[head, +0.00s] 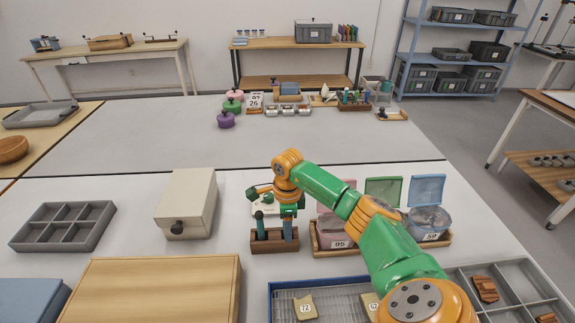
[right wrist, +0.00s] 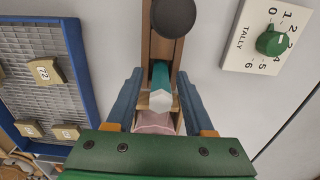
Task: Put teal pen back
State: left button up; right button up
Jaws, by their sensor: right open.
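The teal pen (right wrist: 160,76) shows in the right wrist view with its pale end toward the camera, between the two blue fingers. It appears to stand in the brown wooden holder (right wrist: 147,45); how deep is hidden. In the head view the holder (head: 272,246) sits on the near table, and I cannot make out the pen behind my gripper. My right gripper (right wrist: 160,98) is open, with a finger on each side of the pen and gaps visible. In the head view it (head: 288,228) reaches down at the holder's right part. My left gripper is not in view.
A dark round-topped tool (head: 259,221) stands in the holder's left part. A white tally plate (right wrist: 262,38) with a green knob lies beside it. A wooden tray (head: 350,249) with lidded boxes is right of the holder. A blue-rimmed tray (right wrist: 75,50) holds tagged sherds.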

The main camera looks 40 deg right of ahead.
notch_tip(320, 180, up, 13)
jog(key=shift+r, duration=0.1)
dwell(0.6)
